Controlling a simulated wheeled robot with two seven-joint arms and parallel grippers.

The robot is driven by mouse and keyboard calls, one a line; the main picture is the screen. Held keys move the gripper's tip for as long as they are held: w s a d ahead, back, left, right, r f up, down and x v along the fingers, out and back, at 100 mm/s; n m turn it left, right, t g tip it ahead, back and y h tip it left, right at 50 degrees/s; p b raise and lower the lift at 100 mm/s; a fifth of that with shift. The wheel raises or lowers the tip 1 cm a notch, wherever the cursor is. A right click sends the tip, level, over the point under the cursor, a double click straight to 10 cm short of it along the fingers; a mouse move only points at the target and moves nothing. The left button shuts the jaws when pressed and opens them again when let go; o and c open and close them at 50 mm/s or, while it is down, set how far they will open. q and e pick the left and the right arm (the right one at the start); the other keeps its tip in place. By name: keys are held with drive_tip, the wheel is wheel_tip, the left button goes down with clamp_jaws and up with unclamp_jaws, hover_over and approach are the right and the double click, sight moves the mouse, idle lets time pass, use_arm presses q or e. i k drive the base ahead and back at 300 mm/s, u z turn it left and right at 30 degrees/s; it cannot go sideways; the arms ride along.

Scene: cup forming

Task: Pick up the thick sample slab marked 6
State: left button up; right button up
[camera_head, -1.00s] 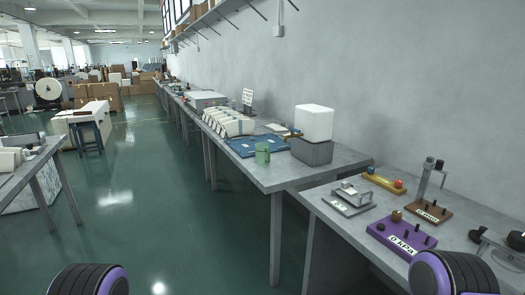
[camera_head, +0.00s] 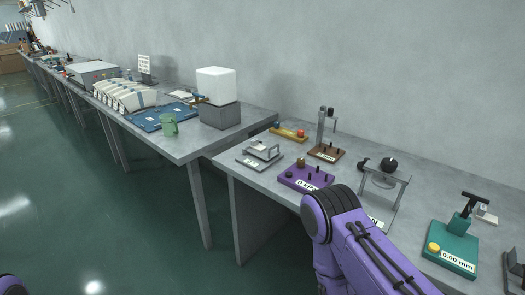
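A row of several whitish slab-like pieces with dark bands (camera_head: 125,94) lies on the far grey table, behind a blue mat (camera_head: 150,118). They are too small for me to read any number, so I cannot tell which, if any, is marked 6. My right arm shows in purple and black at the lower right, in front of the near table, but its gripper is out of the picture. Only a sliver of my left arm shows at the bottom left corner, and its gripper is not in view.
The near table holds a purple gauge base (camera_head: 305,177), a clamp-like fixture (camera_head: 261,153) and a teal 0.00 mm gauge (camera_head: 452,250). Green floor is clear at left.

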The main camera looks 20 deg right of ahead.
sight(255, 145)
drive_tip(key=u, duration=1.15)
drive_tip(key=i, duration=2)
drive_tip(key=z, duration=1.8)
